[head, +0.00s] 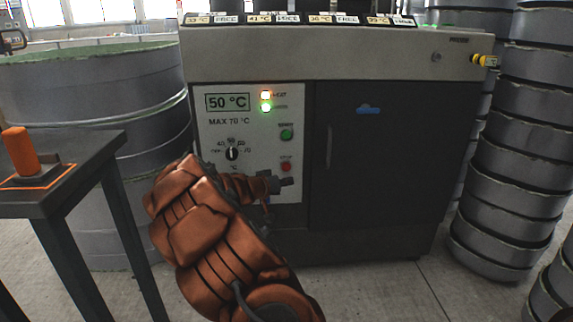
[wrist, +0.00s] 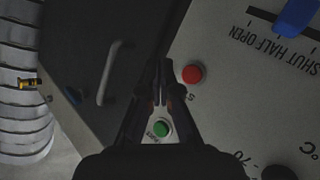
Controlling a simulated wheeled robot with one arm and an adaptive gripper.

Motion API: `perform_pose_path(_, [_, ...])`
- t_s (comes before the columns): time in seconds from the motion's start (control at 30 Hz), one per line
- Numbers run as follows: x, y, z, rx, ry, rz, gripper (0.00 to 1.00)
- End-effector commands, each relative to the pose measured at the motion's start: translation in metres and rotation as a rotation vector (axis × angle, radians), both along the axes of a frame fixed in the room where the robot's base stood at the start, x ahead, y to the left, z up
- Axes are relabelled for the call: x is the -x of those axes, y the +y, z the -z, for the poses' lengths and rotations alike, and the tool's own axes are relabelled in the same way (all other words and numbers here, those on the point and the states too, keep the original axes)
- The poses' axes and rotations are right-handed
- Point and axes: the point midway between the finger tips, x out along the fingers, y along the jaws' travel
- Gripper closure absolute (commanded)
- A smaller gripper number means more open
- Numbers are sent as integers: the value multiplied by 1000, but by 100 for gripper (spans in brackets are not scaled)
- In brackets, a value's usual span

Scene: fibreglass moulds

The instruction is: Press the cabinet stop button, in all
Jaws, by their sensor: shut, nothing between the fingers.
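The cabinet (head: 300,67) stands ahead with a light control panel (head: 210,180) on its left. The red stop button (head: 286,167) is low on the panel's right side, below a green button (head: 287,134). My gripper (head: 289,181) is shut and empty, just below the red button in the head view. In the wrist view my gripper's tips (wrist: 161,66) are beside the red button (wrist: 192,74), which lies to their right. The green button (wrist: 161,127) shows between the fingers' bases. I cannot tell whether the tips touch the panel.
The panel has a 50 °C display (head: 227,102), lit lamps (head: 265,101) and a dial (head: 232,154). A blue handle (wrist: 295,17) by a SHUT HALF OPEN scale shows in the wrist view. A dark door (head: 370,170) is right. A table (head: 70,195) and stacked moulds (head: 515,150) flank the cabinet.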

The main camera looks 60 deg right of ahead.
Motion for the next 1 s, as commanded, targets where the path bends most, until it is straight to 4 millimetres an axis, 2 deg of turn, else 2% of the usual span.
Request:
perform_pose_path(0.6, [-34,-42,0,0,-1,0,100])
perform_pose_path(1.0, [-37,-47,1,-1,1,1,100])
